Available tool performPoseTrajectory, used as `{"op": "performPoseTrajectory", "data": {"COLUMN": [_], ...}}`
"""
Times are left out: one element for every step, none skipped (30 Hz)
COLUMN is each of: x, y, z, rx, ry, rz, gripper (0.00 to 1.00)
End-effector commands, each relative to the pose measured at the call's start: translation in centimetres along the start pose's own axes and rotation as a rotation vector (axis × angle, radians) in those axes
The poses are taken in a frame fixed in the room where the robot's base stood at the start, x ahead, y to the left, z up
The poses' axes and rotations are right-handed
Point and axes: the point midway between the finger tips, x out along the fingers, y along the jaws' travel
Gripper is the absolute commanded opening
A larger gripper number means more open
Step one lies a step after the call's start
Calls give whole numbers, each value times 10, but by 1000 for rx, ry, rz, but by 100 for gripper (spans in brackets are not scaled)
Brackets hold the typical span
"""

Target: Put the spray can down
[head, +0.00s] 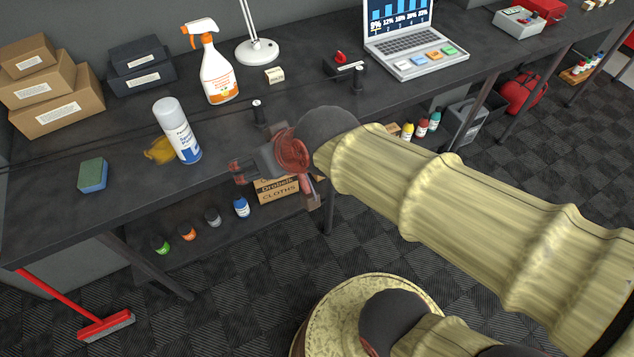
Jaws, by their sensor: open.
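The spray can (178,131), white with a blue base and a pale grey cap, stands on the dark workbench (125,190) near its front edge. It looks slightly tilted in the picture, but its base appears to rest on the bench top. My gripper (238,172) is to the right of the can, near the bench's front edge. Its fingers are open and empty, and a gap shows between them and the can. The can is not hidden by the gripper.
A yellow patch or cloth (158,151) lies beside the can, and a sponge (93,175) to its left. A spray bottle (215,70), lamp (257,50), cardboard boxes (60,105) and a laptop (410,45) stand farther back.

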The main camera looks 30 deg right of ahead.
Motion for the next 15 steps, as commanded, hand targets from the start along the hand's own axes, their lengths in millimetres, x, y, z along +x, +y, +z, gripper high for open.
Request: {"op": "performPoseTrajectory", "data": {"x": [-19, -28, -39, -47, -53, -61, -66, -70, -74, -75, -77, -77, -78, -78, -77], "y": [14, 21, 28, 34, 38, 43, 46, 48, 51, 52, 53, 54, 54, 54, 53], "z": [15, 25, 37, 46, 54, 63, 68, 72, 77, 80, 82, 83, 83, 83, 83], "rx": [6, 10, 16, 19, 23, 28, 31, 34, 37, 39, 40, 41, 41, 41, 41], "ry": [-40, -68, -103, -126, -147, -172, -186, -198, -210, -218, -223, -227, -228, -229, -228], "rz": [31, 48, 69, 85, 98, 115, 124, 132, 140, 145, 148, 150, 150, 150, 150], "gripper": [66, 66, 66, 66, 66, 66, 66, 66, 66, 66, 66, 66, 66, 66, 66]}}
